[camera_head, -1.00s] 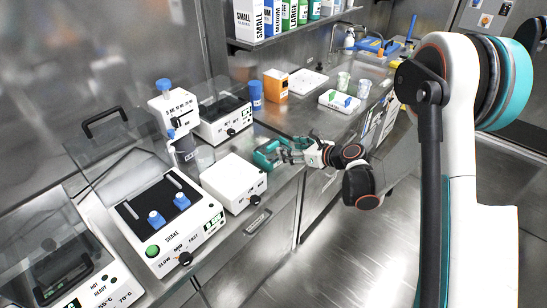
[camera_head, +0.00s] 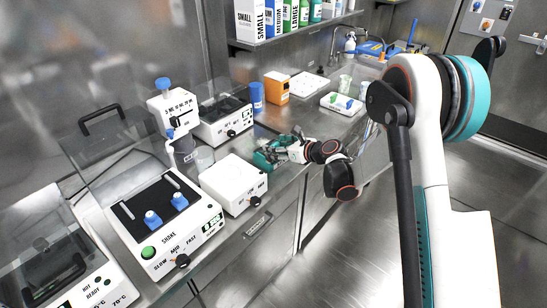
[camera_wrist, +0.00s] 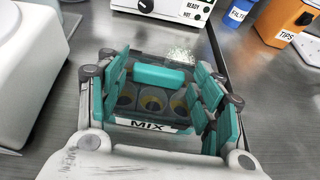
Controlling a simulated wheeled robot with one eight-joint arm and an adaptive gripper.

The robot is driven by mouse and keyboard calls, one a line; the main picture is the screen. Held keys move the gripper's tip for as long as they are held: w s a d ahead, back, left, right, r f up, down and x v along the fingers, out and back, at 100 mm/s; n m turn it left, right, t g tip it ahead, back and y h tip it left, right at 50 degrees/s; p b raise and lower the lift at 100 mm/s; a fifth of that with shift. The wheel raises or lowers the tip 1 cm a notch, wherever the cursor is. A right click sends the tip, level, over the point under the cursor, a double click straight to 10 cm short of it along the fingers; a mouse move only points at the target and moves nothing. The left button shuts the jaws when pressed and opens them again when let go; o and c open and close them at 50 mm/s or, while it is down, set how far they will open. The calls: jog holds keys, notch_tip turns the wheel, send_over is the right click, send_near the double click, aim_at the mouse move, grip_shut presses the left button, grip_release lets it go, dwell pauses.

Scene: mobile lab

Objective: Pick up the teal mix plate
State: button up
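The teal mix plate (camera_wrist: 150,102) lies on the steel counter in the wrist view. It has a teal bar across its top, dark round wells with yellowish contents, and a front label reading MIX. My gripper (camera_wrist: 163,72) is open around it, one teal finger on each side of the bar, with narrow gaps visible. Whether either finger touches the plate's sides is unclear. In the head view my gripper (camera_head: 272,154) is low at the counter's front edge, right of the white box, and largely hides the plate.
A white box (camera_head: 233,182) stands close on the left. Behind are a device with a READY sign (camera_wrist: 172,8), a blue FILTER container (camera_wrist: 238,14) and an orange TIPS box (camera_wrist: 284,20). A white tray (camera_head: 341,103) lies farther right. Bare counter surrounds the plate's right side.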

jog(key=c, duration=1.1)
